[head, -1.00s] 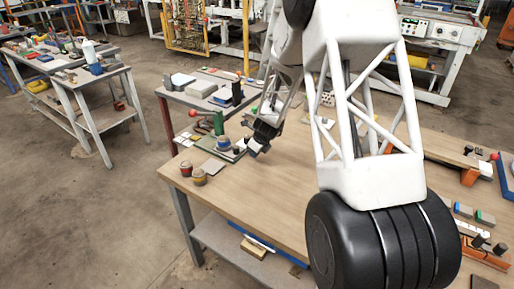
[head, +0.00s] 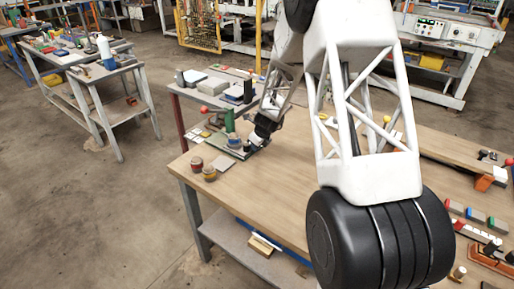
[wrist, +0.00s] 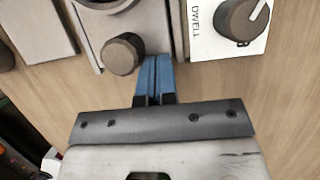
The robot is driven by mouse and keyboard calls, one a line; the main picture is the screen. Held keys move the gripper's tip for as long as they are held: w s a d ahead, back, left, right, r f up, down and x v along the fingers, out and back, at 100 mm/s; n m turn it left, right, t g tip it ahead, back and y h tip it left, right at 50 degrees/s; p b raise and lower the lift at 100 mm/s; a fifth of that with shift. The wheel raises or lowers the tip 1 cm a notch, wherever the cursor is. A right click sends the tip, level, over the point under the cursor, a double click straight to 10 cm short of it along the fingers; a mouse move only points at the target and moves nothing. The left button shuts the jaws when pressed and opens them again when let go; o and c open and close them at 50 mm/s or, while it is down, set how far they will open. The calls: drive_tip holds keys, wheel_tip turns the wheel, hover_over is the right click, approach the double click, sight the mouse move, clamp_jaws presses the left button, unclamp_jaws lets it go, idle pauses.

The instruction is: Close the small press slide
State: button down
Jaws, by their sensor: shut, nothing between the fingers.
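In the wrist view, a grey metal slide plate (wrist: 90,30) carries a dark round knob (wrist: 122,54) near its front edge. A round grey part sits behind the knob, cut off by the top edge. My gripper (wrist: 155,62) is shut and empty, its blue fingers together just right of the knob; whether they touch it or the plate I cannot tell. In the head view, my gripper (head: 254,143) is low at the table's far left corner, beside the small press with its green column (head: 229,121) and red ball (head: 203,109). The slide itself is hard to make out there.
A white panel marked DWELL (wrist: 205,40) with a dial stands right of my fingers. A grey block (wrist: 38,28) lies left of the plate. Two small round pots (head: 197,164) stand near the table's left edge. The table (head: 265,185) in front is bare.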

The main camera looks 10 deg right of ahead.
drive_tip(key=w+a, duration=0.6)
drive_tip(key=shift+w+a, duration=0.15)
drive_tip(key=shift+a, duration=0.05)
drive_tip(key=shift+d, duration=0.1)
drive_tip(key=shift+s+d, duration=0.6)
drive_tip(key=shift+s, duration=0.05)
drive_tip(key=shift+s+d, duration=0.65)
drive_tip(key=shift+s, duration=0.05)
drive_tip(key=v, duration=1)
drive_tip(key=shift+s, duration=0.1)
